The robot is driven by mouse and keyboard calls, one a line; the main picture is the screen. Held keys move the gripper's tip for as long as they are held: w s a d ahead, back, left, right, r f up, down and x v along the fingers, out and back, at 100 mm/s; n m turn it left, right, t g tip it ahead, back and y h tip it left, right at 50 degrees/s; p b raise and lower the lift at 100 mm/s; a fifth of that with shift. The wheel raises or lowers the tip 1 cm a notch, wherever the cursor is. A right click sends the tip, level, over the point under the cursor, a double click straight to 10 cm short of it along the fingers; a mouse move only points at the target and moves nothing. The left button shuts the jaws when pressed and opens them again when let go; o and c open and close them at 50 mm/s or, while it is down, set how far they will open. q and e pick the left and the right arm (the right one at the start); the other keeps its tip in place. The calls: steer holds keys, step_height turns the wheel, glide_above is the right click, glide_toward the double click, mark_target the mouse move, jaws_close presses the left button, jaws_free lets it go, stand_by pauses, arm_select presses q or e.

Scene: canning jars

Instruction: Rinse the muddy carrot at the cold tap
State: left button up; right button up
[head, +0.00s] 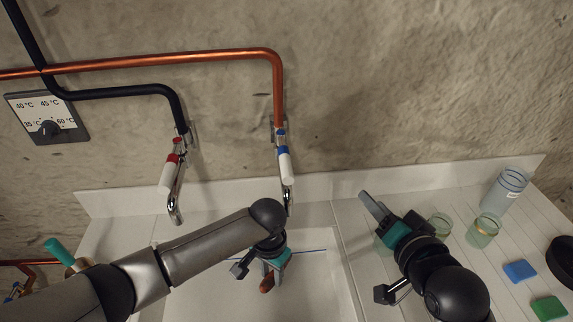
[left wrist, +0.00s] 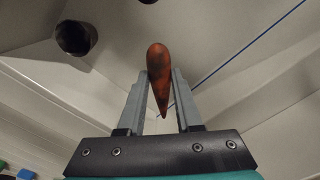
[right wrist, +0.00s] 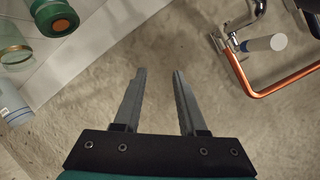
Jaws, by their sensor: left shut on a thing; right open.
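The carrot (head: 267,284) is orange-brown with dark smears, clearest in the left wrist view (left wrist: 158,72). My left gripper (head: 272,267) is shut on it and holds it tip toward the palm, over the white sink (head: 318,295). The cold tap (head: 284,165), with a blue band and white handle, hangs from the copper pipe above and behind my left gripper. My left arm partly covers the sink below its spout; I see no water stream. My right gripper (head: 373,210) is open and empty over the counter right of the sink, facing the wall.
The red-banded hot tap (head: 172,175) is left of the cold one. A temperature dial (head: 47,118) is on the wall. Glass jars (head: 484,231), a tall bottle (head: 503,188), a blue block (head: 519,271) and a green block (head: 549,308) stand on the right counter.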

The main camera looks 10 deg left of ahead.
mark_target(287, 166)
steer(key=s+a+r+y, duration=0.4)
steer(key=s+a+r, duration=0.15)
steer(key=a, duration=0.45)
steer(key=x, duration=1.2)
steer(key=shift+s+a+r, duration=0.15)
steer(key=shift+a+r, duration=0.1)
steer(key=shift+a, duration=0.15)
steer(key=shift+c, duration=0.4)
jaws_close()
